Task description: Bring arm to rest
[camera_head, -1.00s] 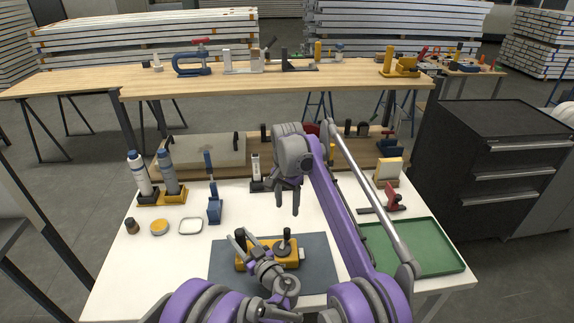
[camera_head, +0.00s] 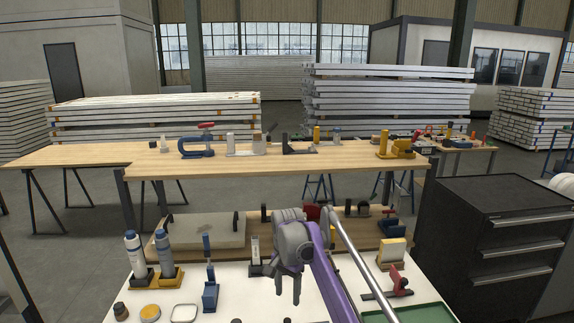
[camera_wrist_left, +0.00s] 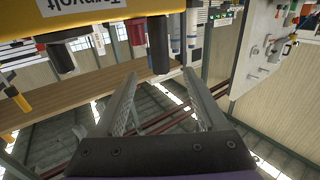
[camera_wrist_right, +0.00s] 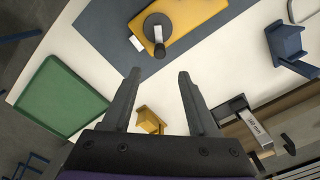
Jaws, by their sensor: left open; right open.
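My right arm reaches over the white table in the head view, with its gripper (camera_head: 287,287) hanging down above the table. In the right wrist view the two fingers of this gripper (camera_wrist_right: 158,76) are apart with nothing held between them. My left gripper is outside the head view. In the left wrist view its fingers (camera_wrist_left: 160,76) are spread and empty. A yellow body with a white label (camera_wrist_left: 85,8) fills the top left of that view, close beyond the fingertips. I cannot tell whether they touch it.
A dark mat (camera_wrist_right: 105,28) bears a yellow fixture (camera_wrist_right: 190,20) with a black knob. A green tray (camera_wrist_right: 58,100) lies nearby. Bottles (camera_head: 134,254), a blue stand (camera_head: 210,292) and a red clamp (camera_head: 397,284) stand on the table. A black drawer cabinet (camera_head: 487,205) is at right.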

